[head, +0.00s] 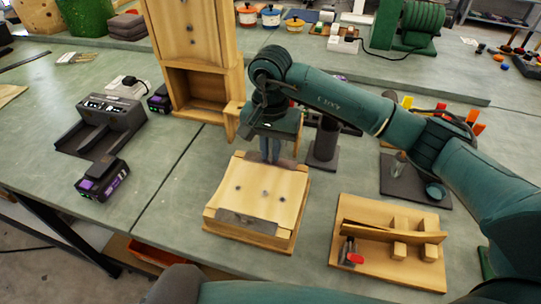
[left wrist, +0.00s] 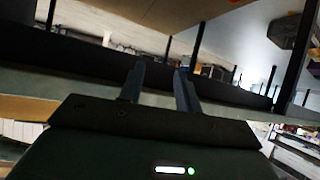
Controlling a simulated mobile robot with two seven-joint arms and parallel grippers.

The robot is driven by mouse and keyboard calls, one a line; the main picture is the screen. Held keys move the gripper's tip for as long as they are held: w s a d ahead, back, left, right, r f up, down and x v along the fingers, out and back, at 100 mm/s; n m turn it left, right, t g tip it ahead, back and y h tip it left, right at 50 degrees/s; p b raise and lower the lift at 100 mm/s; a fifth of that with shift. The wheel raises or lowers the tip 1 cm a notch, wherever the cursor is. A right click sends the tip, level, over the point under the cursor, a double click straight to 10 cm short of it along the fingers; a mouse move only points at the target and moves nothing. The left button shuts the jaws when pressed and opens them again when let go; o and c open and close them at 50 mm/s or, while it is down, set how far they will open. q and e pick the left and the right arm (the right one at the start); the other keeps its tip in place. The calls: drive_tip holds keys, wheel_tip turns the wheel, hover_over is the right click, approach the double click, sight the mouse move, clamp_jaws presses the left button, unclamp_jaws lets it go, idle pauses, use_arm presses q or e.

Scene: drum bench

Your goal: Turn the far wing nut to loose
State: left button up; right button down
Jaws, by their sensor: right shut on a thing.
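A wooden block (head: 290,190) with a curved, pale top stands on the bench. A grey metal plate (head: 246,223) lies along its near edge, and a few small dark studs (head: 264,194) show on its top. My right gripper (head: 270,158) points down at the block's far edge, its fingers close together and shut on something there. The far wing nut is hidden by the fingers, so I cannot tell its angle. My left gripper (left wrist: 160,85) shows in the left wrist view, its two fingers apart with nothing between them.
A tall wooden cabinet (head: 200,55) stands behind the block. A wooden jig (head: 390,245) with a red-handled clamp sits to the right. A dark post (head: 325,145) stands just beyond the block. A charger (head: 100,125) and a battery (head: 103,178) lie to the left.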

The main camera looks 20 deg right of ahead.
drive_tip(key=shift+f+n+b, duration=0.3)
drive_tip(key=shift+n+b, duration=0.2)
drive_tip(key=shift+b, duration=0.05)
drive_tip(key=shift+n+b, duration=1)
drive_tip(key=shift+b, duration=0.1)
drive_tip(key=n+b, duration=0.3)
drive_tip(key=shift+n, duration=0.3)
drive_tip(key=shift+r+n+b, duration=0.1)
drive_tip(key=shift+n+b, duration=0.3)
drive_tip(key=shift+b, duration=0.2)
drive_tip(key=shift+n+b, duration=0.6)
drive_tip(key=shift+n, duration=0.3)
drive_tip(key=shift+r+n+b, duration=0.1)
drive_tip(key=shift+n+b, duration=0.3)
drive_tip(key=shift+n, duration=0.8)
drive_tip(key=shift+n+b, duration=0.3)
drive_tip(key=shift+b, duration=0.1)
use_arm(q)
drive_tip(key=f, duration=0.1)
drive_tip(key=f+t, duration=0.1)
drive_tip(key=a+f+n+t, duration=0.1)
drive_tip(key=shift+s+h, duration=0.3)
drive_tip(key=shift+s, duration=0.05)
use_arm(e)
drive_tip(key=shift+r, duration=0.1)
